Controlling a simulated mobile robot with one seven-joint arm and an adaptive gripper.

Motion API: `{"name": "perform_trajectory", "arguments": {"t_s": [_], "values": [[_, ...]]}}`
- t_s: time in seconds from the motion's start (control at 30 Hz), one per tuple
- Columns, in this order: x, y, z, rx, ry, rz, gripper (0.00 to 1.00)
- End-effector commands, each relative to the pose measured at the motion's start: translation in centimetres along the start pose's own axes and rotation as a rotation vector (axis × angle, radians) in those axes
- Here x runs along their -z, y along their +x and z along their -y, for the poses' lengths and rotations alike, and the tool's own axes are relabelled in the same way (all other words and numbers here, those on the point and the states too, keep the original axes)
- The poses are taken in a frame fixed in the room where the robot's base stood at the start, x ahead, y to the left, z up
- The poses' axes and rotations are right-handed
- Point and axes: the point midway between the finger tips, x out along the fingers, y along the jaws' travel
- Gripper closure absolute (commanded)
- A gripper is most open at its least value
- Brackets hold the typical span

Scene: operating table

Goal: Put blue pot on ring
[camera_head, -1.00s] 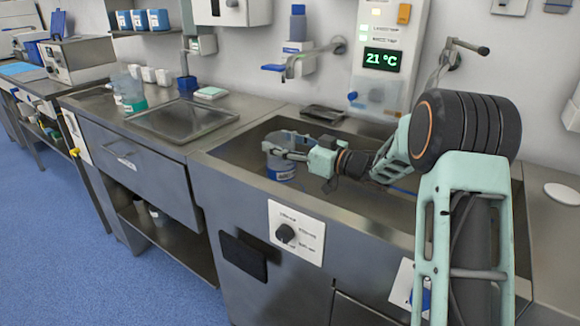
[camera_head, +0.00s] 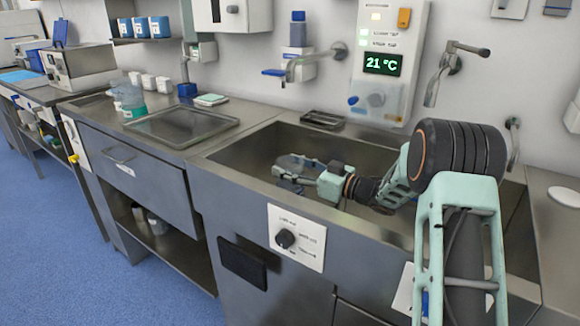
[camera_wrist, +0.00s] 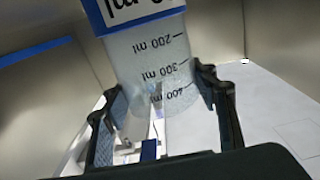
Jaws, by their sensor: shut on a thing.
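My gripper (camera_head: 298,172) reaches down into the steel sink. In the wrist view my gripper (camera_wrist: 160,88) has one dark finger on each side of a clear pot and is shut on it. This pot (camera_wrist: 150,52) has a blue band with a white label and ml marks; the numbers appear upside down in that view. In the head view the sink's front edge hides the pot's lower part. I cannot make out a ring in either view.
The sink's front rim (camera_head: 300,213) runs close below my gripper. A tap (camera_head: 435,85) hangs over the sink's right side. A black dish (camera_head: 322,120) lies on the back ledge. Blue-labelled pots (camera_head: 142,27) stand on a wall shelf. Cups (camera_head: 132,100) stand on the left counter.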

Motion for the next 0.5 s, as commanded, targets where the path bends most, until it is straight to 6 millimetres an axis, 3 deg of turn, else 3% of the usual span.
{"name": "perform_trajectory", "arguments": {"t_s": [0.17,0.5], "values": [[-0.03,-0.01,-0.01,0.0,0.0,0.0,0.29],[0.39,0.0,0.0,0.0,-0.001,0.0,0.29]]}}
